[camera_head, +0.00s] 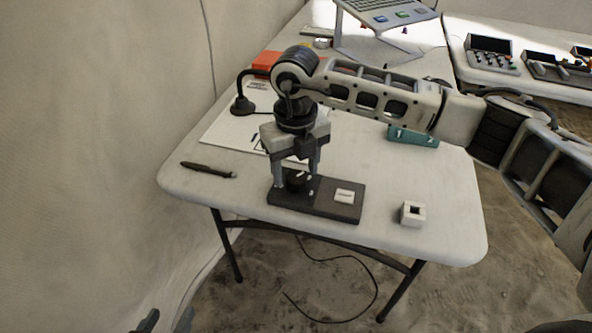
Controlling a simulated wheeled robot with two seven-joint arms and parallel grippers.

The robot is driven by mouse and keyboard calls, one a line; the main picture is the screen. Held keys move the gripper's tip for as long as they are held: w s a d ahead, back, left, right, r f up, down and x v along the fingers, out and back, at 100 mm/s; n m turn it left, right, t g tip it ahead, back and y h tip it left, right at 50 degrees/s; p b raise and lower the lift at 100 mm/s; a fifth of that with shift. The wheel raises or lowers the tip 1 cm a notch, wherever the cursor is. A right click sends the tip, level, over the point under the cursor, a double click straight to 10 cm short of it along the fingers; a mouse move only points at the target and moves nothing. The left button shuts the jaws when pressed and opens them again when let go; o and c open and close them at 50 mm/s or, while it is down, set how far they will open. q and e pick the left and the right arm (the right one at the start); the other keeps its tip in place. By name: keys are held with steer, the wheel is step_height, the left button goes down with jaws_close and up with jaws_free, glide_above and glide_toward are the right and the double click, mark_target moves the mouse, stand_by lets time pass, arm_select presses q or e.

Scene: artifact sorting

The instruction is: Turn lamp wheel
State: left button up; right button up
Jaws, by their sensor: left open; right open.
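A dark rectangular base (318,208) lies near the front edge of the white table, with a round black wheel (296,181) at its left end and a white square piece (344,196) at its right end. My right gripper (297,176) points down over the left end of the base. Its fingers are open, one on each side of the wheel; I cannot tell if they touch it. A black curved-neck lamp-like object (242,104) stands behind, partly hidden by my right arm. My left gripper (166,322) shows only as dark, apart fingertips at the bottom left edge.
On the table (450,232) lie a dark pen-like tool (208,169), a white block with a square hole (412,214) and a teal box (413,138). A laptop on a stand (383,12) is at the back. A second table (540,87) holds several devices. A cable hangs below.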

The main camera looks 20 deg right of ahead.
mark_target(296, 176)
step_height(296, 176, up, 15)
steer(key=shift+f, duration=0.2)
stand_by(0.4)
